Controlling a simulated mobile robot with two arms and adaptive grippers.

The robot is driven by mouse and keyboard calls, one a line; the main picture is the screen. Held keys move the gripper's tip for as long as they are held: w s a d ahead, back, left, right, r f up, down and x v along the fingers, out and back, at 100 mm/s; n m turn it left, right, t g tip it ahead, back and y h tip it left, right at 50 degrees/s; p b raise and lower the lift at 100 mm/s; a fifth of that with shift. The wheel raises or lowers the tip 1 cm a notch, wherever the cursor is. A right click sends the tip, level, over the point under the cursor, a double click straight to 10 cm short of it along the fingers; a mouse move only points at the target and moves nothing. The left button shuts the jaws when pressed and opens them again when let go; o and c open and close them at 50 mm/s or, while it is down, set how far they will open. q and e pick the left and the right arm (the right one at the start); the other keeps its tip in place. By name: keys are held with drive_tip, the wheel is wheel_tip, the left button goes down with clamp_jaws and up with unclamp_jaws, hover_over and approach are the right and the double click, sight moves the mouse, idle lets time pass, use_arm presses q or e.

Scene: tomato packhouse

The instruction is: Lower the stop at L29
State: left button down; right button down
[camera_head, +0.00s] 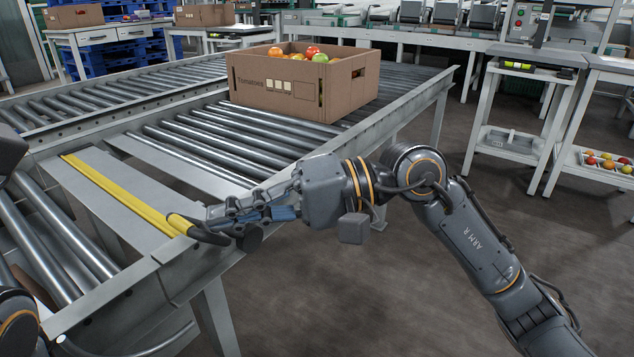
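The stop shows as a long yellow bar (120,196) lying across a flat metal plate in the near conveyor. A short yellow grip (179,222) sits at its right end, by the conveyor's side rail. No L29 label is readable. My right gripper (210,222) is at this end of the bar, with its fingertips beside or against the grip. The fingers overlap the dark parts there, so I cannot tell whether they are closed on anything. My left gripper is not clearly visible; only dark parts of my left arm show at the left edge.
A cardboard tomato crate (290,84) with several tomatoes stands on the rollers behind the bar. The side rail (205,250) runs under my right gripper. White carts (520,110) stand at the right.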

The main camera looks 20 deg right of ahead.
drive_tip(key=v, duration=1)
drive_tip(key=shift+w+d+r, duration=0.1)
drive_tip(key=shift+w+d, duration=0.05)
drive_tip(key=shift+d, duration=0.1)
